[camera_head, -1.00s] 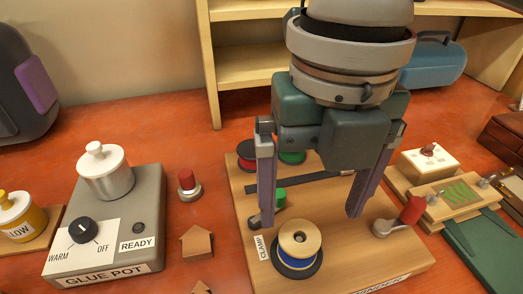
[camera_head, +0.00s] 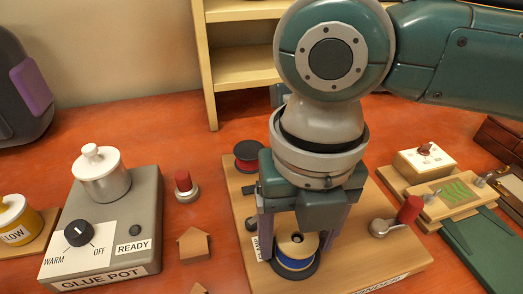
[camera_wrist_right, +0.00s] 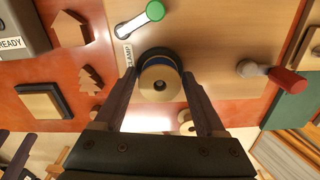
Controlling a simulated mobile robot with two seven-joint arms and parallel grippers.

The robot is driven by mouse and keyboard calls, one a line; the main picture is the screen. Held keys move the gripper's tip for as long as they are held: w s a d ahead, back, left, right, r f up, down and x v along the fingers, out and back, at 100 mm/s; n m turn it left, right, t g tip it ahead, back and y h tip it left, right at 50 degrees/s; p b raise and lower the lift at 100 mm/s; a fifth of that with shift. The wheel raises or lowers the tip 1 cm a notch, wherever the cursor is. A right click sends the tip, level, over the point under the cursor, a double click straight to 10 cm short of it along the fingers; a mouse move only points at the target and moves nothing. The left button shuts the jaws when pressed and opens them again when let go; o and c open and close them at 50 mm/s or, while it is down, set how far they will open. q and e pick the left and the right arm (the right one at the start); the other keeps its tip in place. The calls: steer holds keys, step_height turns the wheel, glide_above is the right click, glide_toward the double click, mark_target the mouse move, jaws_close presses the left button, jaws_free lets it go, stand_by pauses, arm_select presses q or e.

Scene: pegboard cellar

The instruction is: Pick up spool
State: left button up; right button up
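The spool (camera_head: 297,250) has pale wooden ends and blue winding. It stands upright on a dark round base on the wooden winder board (camera_head: 395,258). My right gripper (camera_head: 296,240) points down over it, with a finger on each side. In the right wrist view the spool (camera_wrist_right: 160,86) sits between the two fingers (camera_wrist_right: 160,78), which are spread apart; small gaps seem to remain. The gripper body hides part of the board behind the spool. Dark finger-like shapes at the lower left edge of the wrist view may be my left gripper (camera_wrist_right: 14,150).
A red-handled crank (camera_head: 400,215) stands right of the spool, and a green clamp handle (camera_wrist_right: 154,11) behind it. A red spool (camera_head: 249,154) is at the board's back. The glue pot unit (camera_head: 150,215) is left; wooden cut-outs (camera_head: 196,242) lie between.

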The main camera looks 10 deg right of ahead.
steer(key=shift+r, duration=0.1)
jaws_close()
stand_by(0.3)
